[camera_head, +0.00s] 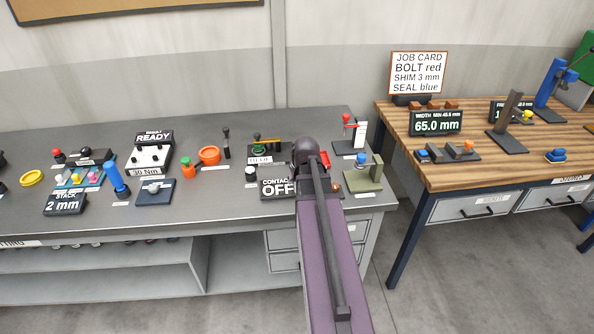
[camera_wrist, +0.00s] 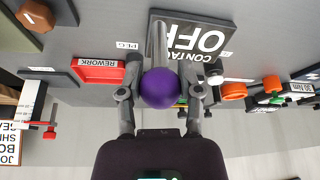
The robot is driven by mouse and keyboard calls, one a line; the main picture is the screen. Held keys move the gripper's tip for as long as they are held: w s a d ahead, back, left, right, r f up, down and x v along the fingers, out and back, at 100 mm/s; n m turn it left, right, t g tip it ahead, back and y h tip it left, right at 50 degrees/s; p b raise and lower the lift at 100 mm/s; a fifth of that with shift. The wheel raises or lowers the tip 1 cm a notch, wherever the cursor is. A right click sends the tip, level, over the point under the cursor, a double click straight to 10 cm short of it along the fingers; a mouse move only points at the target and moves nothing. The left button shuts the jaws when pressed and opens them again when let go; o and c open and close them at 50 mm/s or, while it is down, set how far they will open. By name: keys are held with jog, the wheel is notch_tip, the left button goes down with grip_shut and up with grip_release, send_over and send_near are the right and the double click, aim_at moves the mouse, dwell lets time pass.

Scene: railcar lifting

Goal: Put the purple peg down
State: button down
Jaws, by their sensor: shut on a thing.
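The purple peg (camera_wrist: 160,88) has a round purple head and a grey shaft. In the wrist view my gripper (camera_wrist: 164,80) is shut around its head, one finger on each side. The shaft runs from the head towards the dark CONTACT OFF display (camera_wrist: 200,38); I cannot tell whether its tip touches anything. A small PEG label (camera_wrist: 127,45) lies on the grey bench beside the shaft. In the head view my arm hides the gripper and the peg, over the bench's right part, next to the CONTACT OFF display (camera_head: 277,188).
A red REWORK tray (camera_wrist: 99,70) lies near the gripper. Orange pieces (camera_wrist: 233,90) stand on the other side. In the head view an olive stand (camera_head: 366,178) and a red-topped post (camera_head: 346,120) are right of my arm. A wooden table (camera_head: 455,172) stands farther right.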

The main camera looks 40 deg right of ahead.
jog(key=w+d, duration=0.3)
jog(key=w+d+f+b, duration=0.1)
jog(key=w+d, duration=0.2)
jog(key=w, duration=0.1)
jog(key=w+d, duration=0.3)
jog(key=w, duration=0.1)
jog(key=shift+d+f, duration=0.2)
jog(key=shift+d, duration=0.05)
jog(key=shift+w+d+f+b, duration=0.25)
jog(key=shift+w+d+b, duration=0.15)
jog(key=shift+w+d, duration=0.15)
jog(key=shift+a+f+b, duration=0.2)
jog(key=shift+f+b, duration=1.4)
jog(key=shift+f, duration=0.1)
jog(key=shift+c, duration=1.3)
grip_release()
jog(key=shift+d, duration=0.1)
